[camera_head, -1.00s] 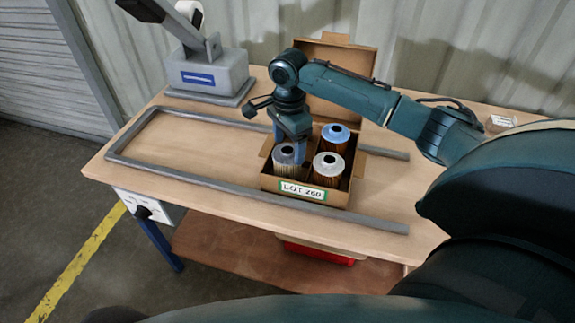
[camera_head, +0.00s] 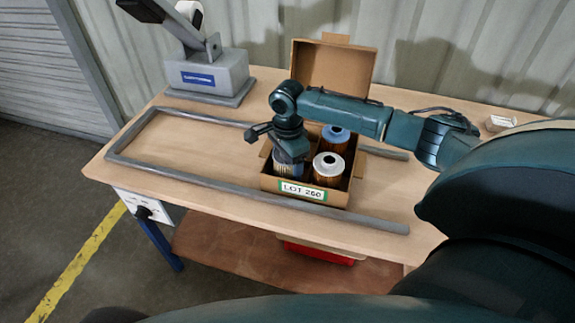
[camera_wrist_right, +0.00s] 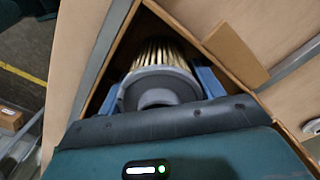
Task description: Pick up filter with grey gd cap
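The filter with the grey cap (camera_wrist_right: 160,90) stands at the front left of an open cardboard box (camera_head: 349,196); its pale pleats show in the head view (camera_head: 289,170). My right gripper (camera_head: 290,160) is lowered over it from above and hides its cap there. In the right wrist view the blue fingers (camera_wrist_right: 160,92) stand on both sides of the grey cap, close to it; whether they press on it cannot be told. A blue-capped filter (camera_head: 335,136) and a filter with a pale cap (camera_head: 328,166) stand in the same box. My left gripper is not in view.
The box has a raised rear flap (camera_head: 333,65) and a "LOT 260" label (camera_head: 303,191). A grey rail frame (camera_head: 190,178) lies on the wooden table (camera_head: 215,150) around the box. A grey device (camera_head: 210,75) stands at the back left.

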